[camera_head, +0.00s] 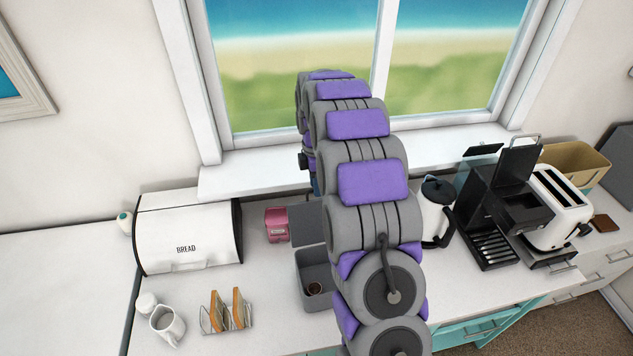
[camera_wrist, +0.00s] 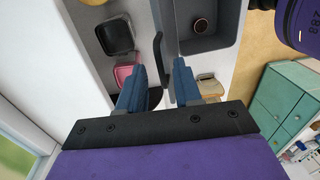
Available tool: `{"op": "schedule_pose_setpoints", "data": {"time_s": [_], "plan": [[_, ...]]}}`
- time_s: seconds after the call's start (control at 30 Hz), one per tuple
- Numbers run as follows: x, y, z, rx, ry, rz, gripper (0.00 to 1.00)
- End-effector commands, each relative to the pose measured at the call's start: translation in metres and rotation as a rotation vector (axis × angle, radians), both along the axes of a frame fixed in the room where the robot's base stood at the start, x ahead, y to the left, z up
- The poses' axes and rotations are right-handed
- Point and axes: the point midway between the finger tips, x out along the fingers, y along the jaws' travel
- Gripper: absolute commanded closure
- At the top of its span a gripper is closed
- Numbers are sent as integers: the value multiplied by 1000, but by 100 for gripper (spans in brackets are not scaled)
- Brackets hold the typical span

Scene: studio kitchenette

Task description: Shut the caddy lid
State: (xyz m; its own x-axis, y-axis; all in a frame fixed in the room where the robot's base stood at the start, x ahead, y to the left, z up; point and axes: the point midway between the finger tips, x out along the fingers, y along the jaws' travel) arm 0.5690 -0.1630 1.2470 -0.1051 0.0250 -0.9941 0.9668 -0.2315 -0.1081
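The caddy (camera_head: 314,270) is a grey open-topped box on the counter, partly covered by my arm in the head view. Its lid (camera_head: 306,224) stands up, open, along the back edge. A small round brown thing (camera_head: 313,288) lies inside. In the wrist view the caddy (camera_wrist: 212,44) is at the top, with the lid (camera_wrist: 159,48) seen nearly edge-on to its left. My gripper (camera_wrist: 158,88) is open, its blue fingers apart. The lid's near end appears in the gap between them; contact cannot be told. My arm mostly hides the gripper in the head view.
A pink container (camera_head: 277,224) stands left of the lid, near the bread box (camera_head: 188,236). A kettle (camera_head: 436,212) and coffee machine (camera_head: 503,205) stand right. The window wall is behind.

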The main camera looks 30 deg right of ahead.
Motion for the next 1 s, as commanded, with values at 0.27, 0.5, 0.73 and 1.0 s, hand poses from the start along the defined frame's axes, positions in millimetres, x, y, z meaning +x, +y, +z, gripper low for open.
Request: {"op": "schedule_pose_setpoints", "data": {"time_s": [0.27, 0.5, 0.73, 1.0], "plan": [[0, 0, 0, 0, 0, 0, 77], [0, 0, 0, 0, 0, 0, 100], [0, 0, 0, 1, 0, 0, 100], [0, 0, 0, 1, 0, 0, 100]]}}
